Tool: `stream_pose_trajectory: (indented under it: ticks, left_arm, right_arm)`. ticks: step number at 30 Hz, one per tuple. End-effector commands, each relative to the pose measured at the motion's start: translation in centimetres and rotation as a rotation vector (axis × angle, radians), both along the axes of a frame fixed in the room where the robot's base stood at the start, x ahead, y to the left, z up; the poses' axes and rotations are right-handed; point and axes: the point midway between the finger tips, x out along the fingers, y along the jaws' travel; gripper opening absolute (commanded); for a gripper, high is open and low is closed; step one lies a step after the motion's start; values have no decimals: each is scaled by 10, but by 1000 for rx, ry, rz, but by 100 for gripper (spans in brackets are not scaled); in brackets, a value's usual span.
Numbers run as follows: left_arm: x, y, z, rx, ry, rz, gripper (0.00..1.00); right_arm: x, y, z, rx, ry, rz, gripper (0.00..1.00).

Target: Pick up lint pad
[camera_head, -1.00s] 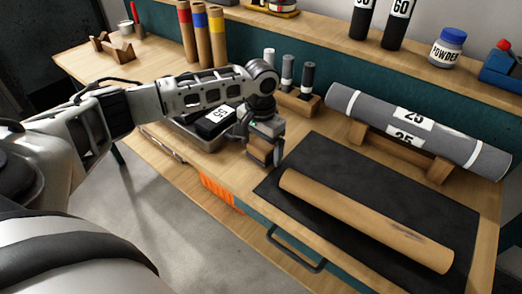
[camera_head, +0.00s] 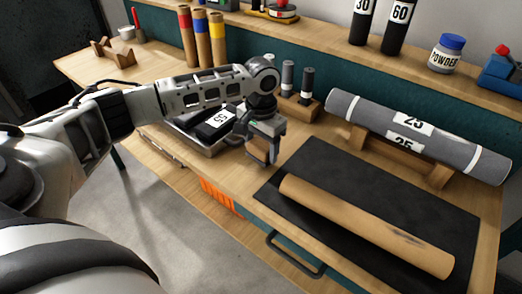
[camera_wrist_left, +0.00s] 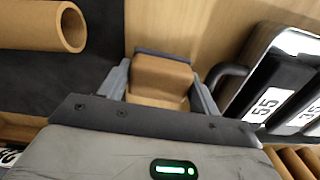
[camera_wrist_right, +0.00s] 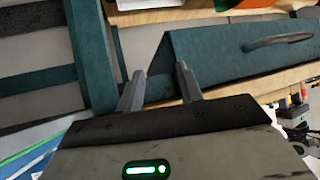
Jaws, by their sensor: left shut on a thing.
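The lint pad looks like a tan block (camera_wrist_left: 160,78) with a dark blue edge in the left wrist view. My left gripper (camera_wrist_left: 160,88) is shut on it, one finger on each side. In the head view this gripper (camera_head: 262,155) is at the bench, between the tray and the dark mat, and the pad is hard to make out between its fingers. My right gripper (camera_wrist_right: 160,85) is open and empty in the right wrist view, with a teal panel behind it. It is not visible in the head view.
A brown roll (camera_head: 365,222) lies on the dark mat (camera_head: 330,160). A grey roll marked 25 (camera_head: 360,116) rests on a wooden cradle behind. A tray (camera_wrist_left: 262,45) with black rolls marked 55 and 35 is close beside the left gripper. A cylinder rack (camera_head: 299,108) stands behind.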

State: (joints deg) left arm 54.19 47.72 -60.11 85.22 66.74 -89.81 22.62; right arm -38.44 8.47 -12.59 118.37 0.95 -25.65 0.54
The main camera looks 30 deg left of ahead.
Motion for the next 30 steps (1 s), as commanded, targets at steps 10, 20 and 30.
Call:
stream_pose_trajectory:
  ticks: [10,20,30]
  left_arm:
    - [-55,4,77,3,-4,-2,40]
    - [-124,6,103,2,0,0,40]
    - [-140,5,111,0,-1,0,40]
  right_arm:
    - [0,-1,3,-3,2,0,36]
    - [4,-2,1,-7,-3,-1,36]
    - [5,-2,5,-5,-12,-1,36]
